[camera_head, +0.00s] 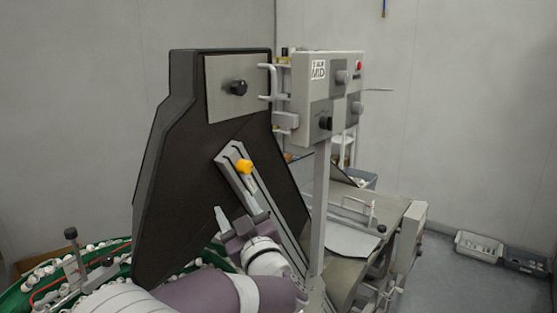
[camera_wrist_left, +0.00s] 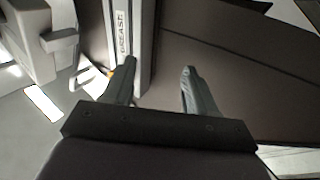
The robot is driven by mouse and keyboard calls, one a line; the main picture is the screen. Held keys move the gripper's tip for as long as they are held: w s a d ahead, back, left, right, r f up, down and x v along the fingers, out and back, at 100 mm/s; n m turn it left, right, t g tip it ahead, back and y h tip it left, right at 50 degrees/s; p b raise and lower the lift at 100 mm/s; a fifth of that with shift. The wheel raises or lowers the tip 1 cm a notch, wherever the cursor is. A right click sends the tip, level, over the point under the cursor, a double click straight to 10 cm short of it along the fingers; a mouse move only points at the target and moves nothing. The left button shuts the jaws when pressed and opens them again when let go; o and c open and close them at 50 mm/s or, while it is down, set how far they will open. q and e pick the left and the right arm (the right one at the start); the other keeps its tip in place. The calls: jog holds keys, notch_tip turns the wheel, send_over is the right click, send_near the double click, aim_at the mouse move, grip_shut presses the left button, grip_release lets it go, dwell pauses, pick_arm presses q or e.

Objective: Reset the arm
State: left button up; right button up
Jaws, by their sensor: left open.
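My left arm comes in from the bottom left in the head view. My left gripper (camera_head: 233,219) is in front of the dark machine panel, beside the slanted metal rail (camera_head: 243,180). A yellow-orange knob (camera_head: 244,167) sits on the rail above the gripper. In the left wrist view the two fingers of my left gripper (camera_wrist_left: 157,78) are spread apart with nothing between them. A pale rail marked with lettering (camera_wrist_left: 122,35) runs behind the left finger. A small orange spot shows beside that finger. My right gripper is not in view.
The tall dark panel (camera_head: 190,130) stands close to my arm. A grey control box (camera_head: 320,90) with knobs and a red button is on a post to its right. A green bowl (camera_head: 28,292) with many white caps is at bottom left. Grey bins (camera_head: 480,246) lie on the right floor.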

pick_arm(q)
jog(key=s+a+f+m+g+h+b, duration=0.1)
jog(key=s+f+m+g+h, duration=0.3)
jog(key=f, duration=0.6)
jog(key=s+a+f+m+g+h+b, duration=0.1)
jog(key=a+f+m+g+h, duration=0.2)
jog(key=f+h, duration=0.45)
jog(key=s+a+f+m+g, duration=0.1)
jog(key=s+a+f+g, duration=0.1)
jog(key=s, duration=0.5)
jog(key=s+a+f+m+g+y, duration=0.1)
jog(key=s+a+f+g, duration=0.1)
jog(key=s+f+g, duration=0.3)
jog(key=s+a+f+g+y, duration=0.1)
jog(key=s+a+f+g, duration=0.1)
jog(key=s+f, duration=0.5)
jog(key=shift+s+a+m+g+b, duration=0.1)
jog(key=shift+s+m+g+b, duration=0.2)
jog(key=shift+s, duration=0.55)
jog(key=shift+s+a+m+g, duration=0.1)
jog(key=shift+s+g, duration=0.3)
jog(key=shift+s, duration=0.45)
jog(key=shift+w+f, duration=0.1)
jog(key=shift+w, duration=0.05)
